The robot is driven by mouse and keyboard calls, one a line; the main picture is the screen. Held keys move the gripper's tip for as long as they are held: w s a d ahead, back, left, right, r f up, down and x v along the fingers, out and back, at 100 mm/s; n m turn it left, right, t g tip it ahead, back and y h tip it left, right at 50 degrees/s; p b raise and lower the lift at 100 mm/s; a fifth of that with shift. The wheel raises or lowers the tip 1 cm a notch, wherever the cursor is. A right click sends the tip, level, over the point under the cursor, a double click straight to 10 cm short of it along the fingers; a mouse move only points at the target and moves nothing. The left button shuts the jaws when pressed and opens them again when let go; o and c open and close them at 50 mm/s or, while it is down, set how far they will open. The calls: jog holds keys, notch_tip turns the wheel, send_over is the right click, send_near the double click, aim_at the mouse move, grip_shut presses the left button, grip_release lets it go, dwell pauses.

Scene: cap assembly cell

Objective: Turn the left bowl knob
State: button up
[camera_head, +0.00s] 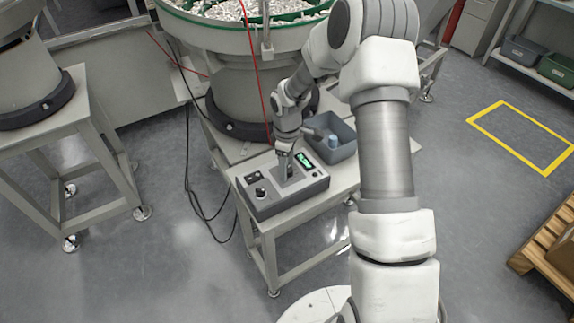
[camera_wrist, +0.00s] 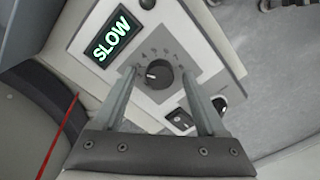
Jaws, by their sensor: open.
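The grey control box (camera_head: 290,203) stands on a small bench in front of the big bowl feeder. In the wrist view, a round black knob (camera_wrist: 158,75) with a numbered dial sits on the box's light panel, beside a lit display (camera_wrist: 111,40) reading SLOW. My gripper (camera_wrist: 160,73) is open, with one finger on each side of this knob; I cannot tell whether they touch it. In the head view my gripper (camera_head: 285,172) points down over the panel and hides this knob. A second black knob (camera_head: 260,193) is at the box's left front; it also shows in the wrist view (camera_wrist: 220,104).
A rocker switch (camera_wrist: 180,118) lies beside the dial. A blue-grey bin (camera_head: 345,146) stands close behind the box to the right. The bowl feeder (camera_head: 235,85) rises behind, with red and black cables nearby.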

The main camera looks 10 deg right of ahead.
notch_tip(320, 180, up, 18)
jog(key=p, duration=0.3)
jog(key=shift+f, duration=0.25)
jog(key=s+r+m+t+h+p, duration=0.1)
jog(key=s+r+m+p, duration=0.15)
jog(key=s+r, duration=0.5)
jog(key=s+r+m+t+p, duration=0.25)
jog(key=s+r, duration=0.25)
jog(key=r, duration=0.6)
jog(key=s+r+m+t+y+p, duration=0.1)
jog(key=s+r+m, duration=0.5)
jog(key=s, duration=0.9)
jog(key=shift+r+m+t+p, duration=0.4)
jog(key=shift+t+p, duration=0.15)
jog(key=shift+p, duration=0.7)
